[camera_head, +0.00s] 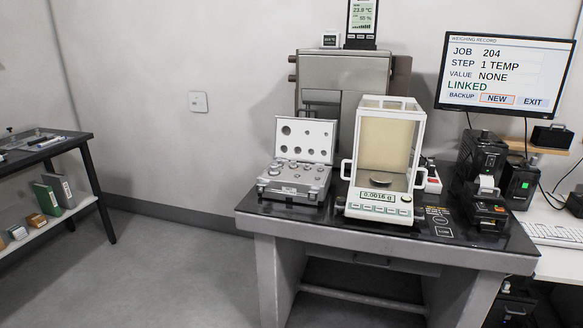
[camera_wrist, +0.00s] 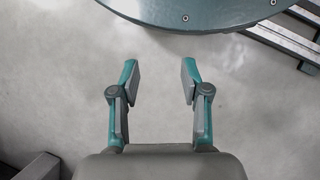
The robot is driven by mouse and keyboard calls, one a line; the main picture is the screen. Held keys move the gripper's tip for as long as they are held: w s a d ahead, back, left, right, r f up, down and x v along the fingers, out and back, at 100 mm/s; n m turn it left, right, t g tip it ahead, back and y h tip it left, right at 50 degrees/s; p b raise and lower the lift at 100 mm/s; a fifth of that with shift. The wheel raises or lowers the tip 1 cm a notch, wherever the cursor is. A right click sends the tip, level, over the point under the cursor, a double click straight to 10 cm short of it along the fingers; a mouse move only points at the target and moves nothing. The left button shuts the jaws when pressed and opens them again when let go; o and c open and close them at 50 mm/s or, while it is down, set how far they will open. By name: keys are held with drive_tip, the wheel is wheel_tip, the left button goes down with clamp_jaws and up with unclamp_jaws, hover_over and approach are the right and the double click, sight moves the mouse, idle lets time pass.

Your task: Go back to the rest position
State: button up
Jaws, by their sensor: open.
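My gripper (camera_wrist: 160,82) shows in the wrist view with its two teal and grey fingers spread apart. It is open and nothing is between the fingers. Bare grey floor (camera_wrist: 160,115) lies behind it. No part of my gripper shows in the head view.
A dark weighing table (camera_head: 262,214) bears a balance with a glass case (camera_head: 417,152) and an open case of weights (camera_head: 296,186). A monitor (camera_head: 507,72) is at the right. A dark side table (camera_head: 72,143) stands at the left, with clear floor (camera_head: 170,270) between.

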drive_tip(key=s+a+m+g+y, duration=0.1)
drive_tip(key=s+a+g+y, duration=0.1)
drive_tip(key=s, duration=0.4)
wheel_tip(320, 180, up, 14)
drive_tip(key=p, duration=1.3)
drive_tip(key=shift+w+f+h+p, duration=0.25)
drive_tip(key=shift+w+h+p, duration=0.05)
drive_tip(key=shift+p, duration=0.1)
